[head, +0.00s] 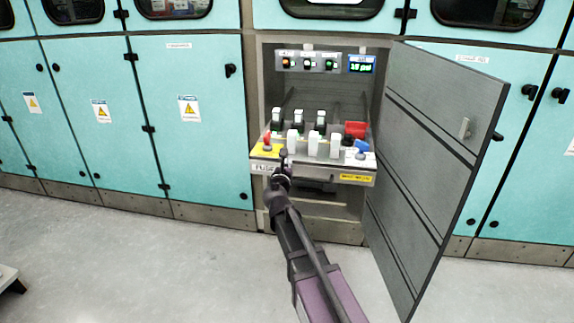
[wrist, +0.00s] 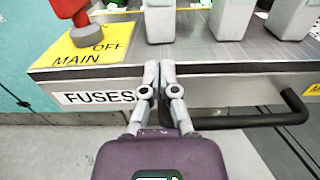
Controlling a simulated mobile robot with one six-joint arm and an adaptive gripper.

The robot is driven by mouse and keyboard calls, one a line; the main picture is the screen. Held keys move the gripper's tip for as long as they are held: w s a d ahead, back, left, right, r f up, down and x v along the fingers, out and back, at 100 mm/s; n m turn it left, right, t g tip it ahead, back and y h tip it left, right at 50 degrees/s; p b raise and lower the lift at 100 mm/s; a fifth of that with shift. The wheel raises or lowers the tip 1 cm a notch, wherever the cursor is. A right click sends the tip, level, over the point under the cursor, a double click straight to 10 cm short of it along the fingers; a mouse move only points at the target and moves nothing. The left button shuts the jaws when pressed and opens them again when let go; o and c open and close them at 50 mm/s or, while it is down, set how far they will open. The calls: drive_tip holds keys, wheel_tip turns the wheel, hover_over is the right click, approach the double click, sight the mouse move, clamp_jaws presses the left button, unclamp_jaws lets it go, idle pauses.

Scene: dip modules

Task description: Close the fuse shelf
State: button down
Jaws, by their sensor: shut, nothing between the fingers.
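The fuse shelf (head: 328,173) sticks out of the open cabinet bay, carrying several white fuses (head: 313,143). Its grey front (wrist: 222,88) fills the middle of the wrist view, with a FUSES label (wrist: 90,98) at left and a black bar handle (wrist: 262,121) at right. My gripper (wrist: 158,66) is shut and empty. Its fingertips are at the shelf's front face, just right of the label and left of the handle. They seem to touch the face or nearly so. In the head view my gripper (head: 283,158) is at the shelf's front left part.
The grey cabinet door (head: 435,150) stands wide open to the right of the shelf. A red MAIN switch (wrist: 72,15) stands on the shelf's left corner. A panel of lit buttons (head: 307,61) is above. Teal cabinets (head: 190,90) flank the bay; the floor in front is clear.

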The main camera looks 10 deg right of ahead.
sight(300, 130)
drive_tip(key=x, duration=4.2)
drive_tip(key=shift+f, duration=0.15)
drive_tip(key=shift+w, duration=0.2)
drive_tip(key=shift+s, duration=0.1)
drive_tip(key=v, duration=1.5)
